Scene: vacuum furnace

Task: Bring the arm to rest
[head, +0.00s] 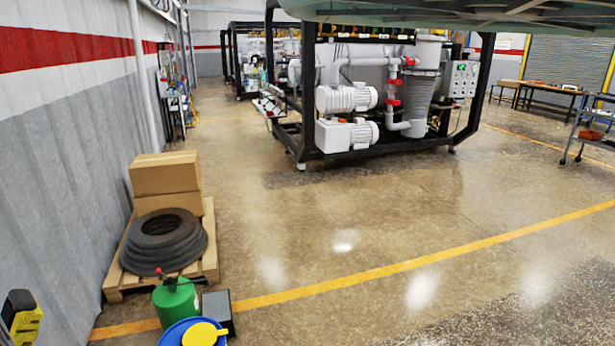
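My gripper and arm do not show in the head view. The vacuum furnace unit (365,75) stands in a black frame at the upper middle, with white pumps (347,115), grey piping and red fittings. A control box (462,78) with buttons is on its right side.
By the left wall, a pallet (210,240) holds cardboard boxes (165,173) and black rings (163,240). In front are a green canister (175,303) and a blue-and-yellow item (198,333). A cart (598,125) and table (548,98) stand right. The middle floor is clear.

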